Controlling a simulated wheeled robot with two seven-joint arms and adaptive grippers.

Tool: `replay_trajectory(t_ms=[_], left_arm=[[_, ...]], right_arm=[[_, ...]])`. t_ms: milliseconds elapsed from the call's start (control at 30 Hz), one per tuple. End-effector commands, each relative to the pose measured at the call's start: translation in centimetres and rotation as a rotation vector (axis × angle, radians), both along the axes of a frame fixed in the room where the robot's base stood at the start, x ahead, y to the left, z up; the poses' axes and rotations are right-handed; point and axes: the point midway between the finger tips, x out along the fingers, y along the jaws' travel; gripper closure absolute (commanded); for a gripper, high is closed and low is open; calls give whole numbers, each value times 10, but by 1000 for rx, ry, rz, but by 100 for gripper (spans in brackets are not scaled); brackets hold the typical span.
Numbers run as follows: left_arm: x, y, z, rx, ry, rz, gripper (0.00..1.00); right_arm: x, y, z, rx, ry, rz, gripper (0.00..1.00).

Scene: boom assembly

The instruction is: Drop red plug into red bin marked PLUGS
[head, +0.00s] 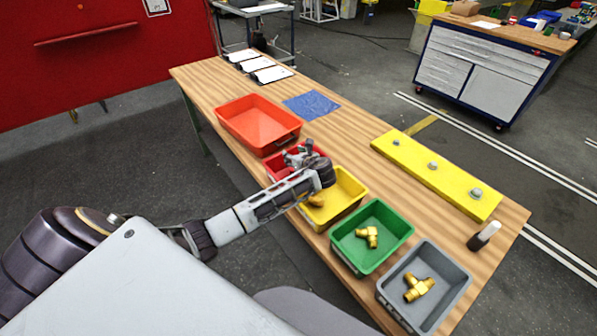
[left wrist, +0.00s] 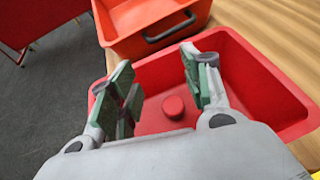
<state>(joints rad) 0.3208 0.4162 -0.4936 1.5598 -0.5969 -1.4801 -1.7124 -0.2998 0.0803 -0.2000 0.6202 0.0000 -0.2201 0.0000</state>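The red bin (head: 274,168) stands on the wooden table between the orange-red tray and the yellow bin. My left gripper (head: 300,155) is over it in the head view and hides much of its inside. In the left wrist view the red bin (left wrist: 265,85) fills the middle, and my left gripper (left wrist: 160,90) has its green-padded fingers spread wide with nothing between them. The red plug (left wrist: 173,107) shows as a small round piece on the floor of the red bin, below the fingers and apart from them. No PLUGS marking is readable. My right gripper is in neither view.
An orange-red tray (head: 228,107) is behind the red bin. Yellow (head: 357,188), green (head: 388,258) and grey (head: 458,268) bins stand in front of it, holding brass fittings. A yellow board (head: 435,172) with several bolts lies along the right edge. The table middle is clear.

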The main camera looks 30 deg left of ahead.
Motion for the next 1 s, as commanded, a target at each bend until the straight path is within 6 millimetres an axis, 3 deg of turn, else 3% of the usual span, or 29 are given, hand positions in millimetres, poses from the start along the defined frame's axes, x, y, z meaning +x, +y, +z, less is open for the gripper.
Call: replay_trajectory(t_ms=[567,1000], left_arm=[[-4,-7,4,0,0,-1,47],[-32,-50,28,-2,-1,-2,47]], right_arm=[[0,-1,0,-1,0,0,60],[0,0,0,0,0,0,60]])
